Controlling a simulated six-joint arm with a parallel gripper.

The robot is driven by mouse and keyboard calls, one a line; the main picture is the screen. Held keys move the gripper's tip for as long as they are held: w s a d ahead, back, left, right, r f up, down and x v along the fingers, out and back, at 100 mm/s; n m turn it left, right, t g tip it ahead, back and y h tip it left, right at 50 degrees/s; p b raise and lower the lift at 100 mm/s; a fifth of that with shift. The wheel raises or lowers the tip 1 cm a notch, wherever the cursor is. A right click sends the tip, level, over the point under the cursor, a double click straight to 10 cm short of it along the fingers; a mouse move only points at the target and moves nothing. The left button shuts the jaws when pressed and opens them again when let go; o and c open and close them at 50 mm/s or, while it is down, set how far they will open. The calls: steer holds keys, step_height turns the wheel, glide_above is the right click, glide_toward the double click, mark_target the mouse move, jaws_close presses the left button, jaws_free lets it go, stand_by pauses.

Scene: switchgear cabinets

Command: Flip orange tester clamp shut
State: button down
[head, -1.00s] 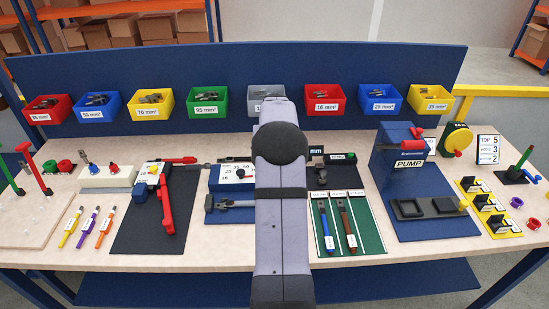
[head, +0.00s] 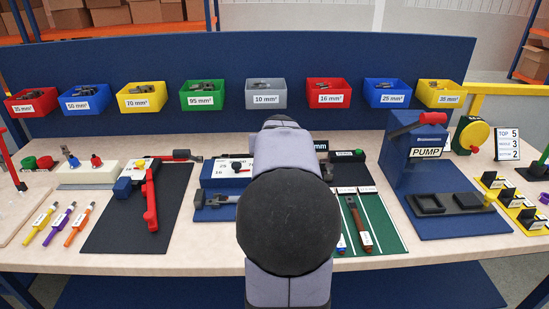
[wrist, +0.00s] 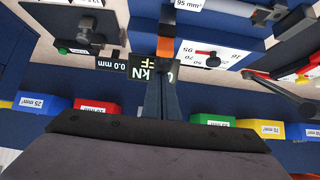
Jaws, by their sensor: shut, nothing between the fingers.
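In the wrist view, my gripper (wrist: 164,84) is shut, its dark fingers reaching up from the lower middle with nothing between them. A small orange piece (wrist: 165,46), likely the tester clamp, shows just beyond the fingertips on a dark post. I cannot tell whether it touches them or how far it is flipped. A black "kN" sign (wrist: 142,67) stands behind the fingers, partly covered. In the head view, my arm hides the gripper and the clamp.
A blue dial block (wrist: 212,54) stands to the right in the wrist view. A black "mm" gauge (head: 320,145) is right of my arm in the head view. Bins line the back panel (head: 420,62). The blue pump (head: 415,160) is further right.

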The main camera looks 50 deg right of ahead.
steer(key=shift+s+a+f+b, duration=0.4)
steer(key=shift+s+a+b, duration=0.15)
steer(key=shift+b, duration=0.5)
steer(key=s+a+f+b, duration=0.2)
steer(key=b, duration=0.1)
steer(key=s+a+f+b, duration=0.2)
steer(key=b, duration=0.1)
steer(key=s+a+f+b, duration=0.1)
steer(key=f+b, duration=0.2)
steer(key=shift+s+a+b, duration=0.4)
steer(key=shift+s+a+f+b, duration=0.15)
steer(key=shift+f+b, duration=0.25)
steer(key=shift+f, duration=0.05)
steer(key=shift+s+a+f+b, duration=0.15)
steer(key=shift+f+b, duration=0.2)
steer(key=shift+f, duration=0.1)
step_height(320, 180, up, 14)
steer(key=p, duration=0.1)
steer(key=shift+w+d+t+h, duration=0.3)
steer(key=shift+w+d+h, duration=0.1)
steer(key=shift+w+d, duration=0.05)
steer(key=shift+f, duration=0.1)
steer(key=shift+w+p, duration=0.1)
steer(key=shift+p, duration=0.2)
